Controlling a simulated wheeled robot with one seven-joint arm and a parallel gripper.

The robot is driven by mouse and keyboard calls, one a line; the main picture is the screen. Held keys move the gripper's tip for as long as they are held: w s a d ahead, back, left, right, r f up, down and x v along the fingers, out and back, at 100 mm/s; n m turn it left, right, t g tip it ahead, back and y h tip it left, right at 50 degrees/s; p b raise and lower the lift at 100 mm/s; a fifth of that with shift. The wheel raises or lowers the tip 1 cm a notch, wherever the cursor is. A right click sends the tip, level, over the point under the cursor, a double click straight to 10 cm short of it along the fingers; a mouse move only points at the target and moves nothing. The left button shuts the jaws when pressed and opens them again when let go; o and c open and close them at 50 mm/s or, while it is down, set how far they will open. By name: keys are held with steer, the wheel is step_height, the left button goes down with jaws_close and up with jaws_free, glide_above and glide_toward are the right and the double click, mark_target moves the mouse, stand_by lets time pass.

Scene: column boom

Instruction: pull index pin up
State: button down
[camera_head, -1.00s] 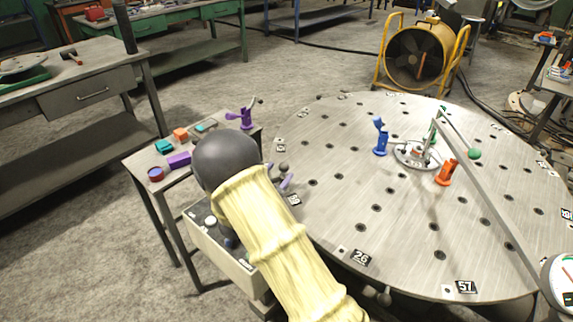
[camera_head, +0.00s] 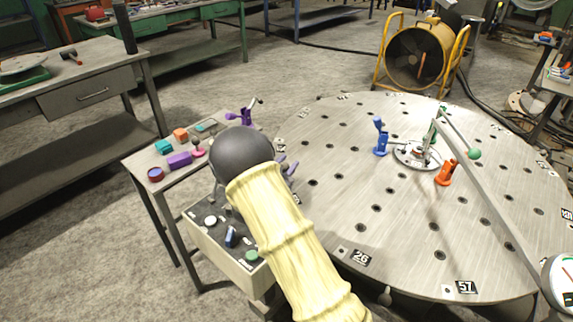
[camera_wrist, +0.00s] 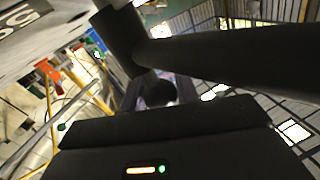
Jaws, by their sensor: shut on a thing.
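My gripper (camera_head: 287,166) is mostly hidden behind my dark round wrist in the head view. Only purple fingertip parts show, at the near left rim of the round steel table (camera_head: 330,205). In the wrist view, the greyish-purple fingers are shut on either side of a dark rounded knob (camera_wrist: 160,93). I take this to be the head of the index pin. The pin's shaft and its hole are hidden, so I cannot tell how high it stands.
A control box (camera_head: 225,250) with buttons and a blue switch stands below my wrist. The side table (camera_head: 140,160) to its left holds small coloured blocks and a purple clamp (camera_head: 240,116). A blue clamp (camera_head: 380,140), an orange clamp (camera_head: 446,174) and a long bar (camera_head: 490,205) are on the round table.

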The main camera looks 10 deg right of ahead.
steer(key=shift+w+r+p, duration=0.1)
steer(key=shift+r+p, duration=0.75)
steer(key=shift+r, duration=0.95)
steer(key=c, duration=1.1)
jaws_free()
steer(key=shift+o, duration=0.2)
steer(key=shift+s+a+f, duration=0.1)
steer(key=shift+s+a, duration=0.3)
steer(key=shift+s, duration=0.1)
steer(key=v, duration=1.6)
